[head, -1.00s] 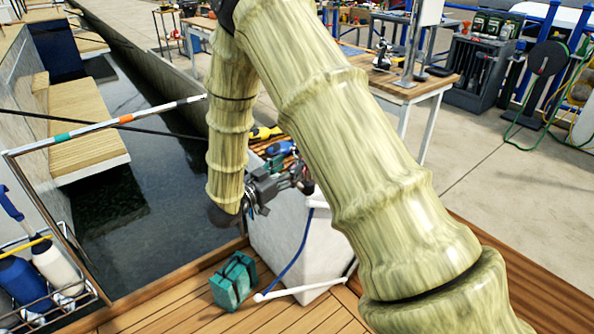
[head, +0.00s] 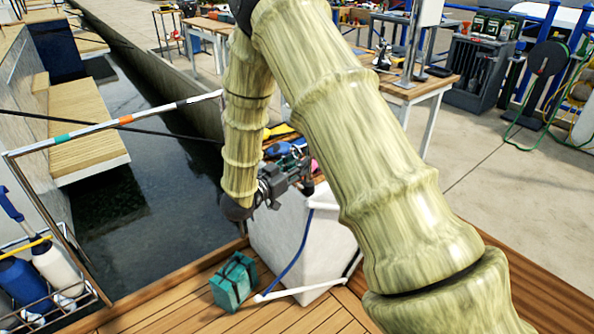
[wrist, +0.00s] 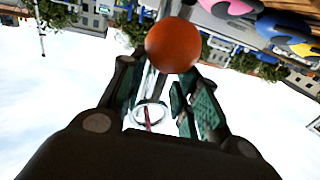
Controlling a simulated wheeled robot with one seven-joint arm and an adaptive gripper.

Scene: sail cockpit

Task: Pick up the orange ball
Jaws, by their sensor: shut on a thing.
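The orange ball (wrist: 173,45) is between the fingertips of my gripper (wrist: 165,75) in the wrist view. The fingers are shut on it, and sky shows behind and below the hand. In the head view my gripper (head: 300,172) is at the top of the white locker, beside tools with coloured handles. The ball cannot be made out in the head view, where the gripper and arm may hide it.
The white locker (head: 290,245) stands on the wooden deck. A teal bag (head: 234,282) lies on the deck. Dark water (head: 125,205) is at left.

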